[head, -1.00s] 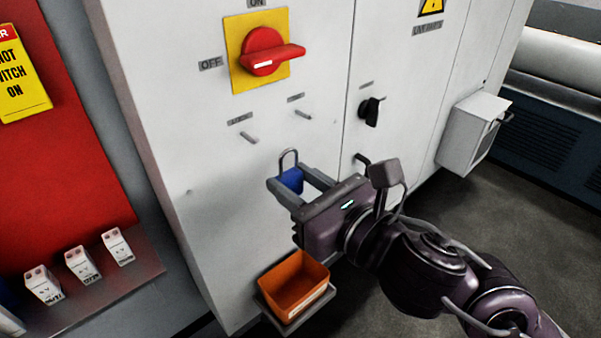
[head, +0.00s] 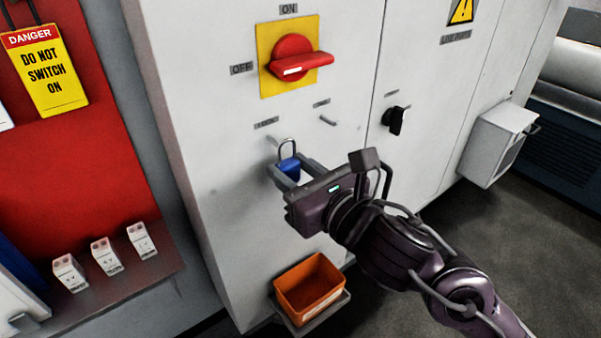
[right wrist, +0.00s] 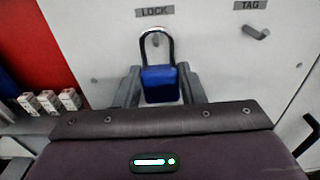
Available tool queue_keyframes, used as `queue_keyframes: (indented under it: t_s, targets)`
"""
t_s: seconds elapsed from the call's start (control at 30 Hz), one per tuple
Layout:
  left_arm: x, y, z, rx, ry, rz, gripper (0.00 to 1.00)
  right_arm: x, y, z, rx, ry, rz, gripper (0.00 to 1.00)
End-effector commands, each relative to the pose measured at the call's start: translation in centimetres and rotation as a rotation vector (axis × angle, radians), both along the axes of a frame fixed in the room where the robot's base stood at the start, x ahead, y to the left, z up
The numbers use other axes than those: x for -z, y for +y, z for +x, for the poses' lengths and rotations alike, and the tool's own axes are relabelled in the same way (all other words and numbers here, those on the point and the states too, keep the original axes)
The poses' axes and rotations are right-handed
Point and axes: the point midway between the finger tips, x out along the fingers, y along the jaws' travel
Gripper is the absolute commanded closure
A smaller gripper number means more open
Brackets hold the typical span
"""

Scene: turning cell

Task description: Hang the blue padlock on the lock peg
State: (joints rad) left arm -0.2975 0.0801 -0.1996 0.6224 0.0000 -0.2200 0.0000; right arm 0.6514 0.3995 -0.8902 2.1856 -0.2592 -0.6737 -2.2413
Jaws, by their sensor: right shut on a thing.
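The blue padlock (head: 290,167) is held upright between the fingers of my right gripper (head: 286,174), with its grey shackle pointing up. The lock peg (head: 272,140) sticks out of the white cabinet under the LOCK label, just up and left of the shackle in the head view. In the right wrist view the padlock (right wrist: 160,84) is between the fingers, and its shackle stands in front of the panel just below the LOCK label. I cannot tell whether the shackle touches the peg. My left gripper is out of view.
The tag peg (head: 328,121) is right of the lock peg. The red and yellow switch (head: 293,58) is above. An orange bin (head: 310,287) sits below. A black knob (head: 394,120) and a grey box (head: 497,143) are to the right. A red board with a danger tag (head: 48,70) is left.

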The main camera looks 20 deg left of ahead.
Motion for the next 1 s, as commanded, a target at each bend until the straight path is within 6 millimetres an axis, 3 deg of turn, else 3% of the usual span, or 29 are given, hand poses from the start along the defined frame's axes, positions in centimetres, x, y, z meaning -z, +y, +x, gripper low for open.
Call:
queue_keyframes:
  t_s: [0.3,0.6,1.0]
  targets:
    - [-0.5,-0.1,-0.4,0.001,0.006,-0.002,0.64,0.1,1.6,1.2,-0.001,0.001,0.002,0.88]
    - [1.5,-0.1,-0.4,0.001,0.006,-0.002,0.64,1.1,2.4,1.8,0.000,-0.002,0.001,0.88]
    - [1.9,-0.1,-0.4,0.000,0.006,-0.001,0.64,1.1,2.5,1.9,-0.001,-0.001,0.001,0.88]
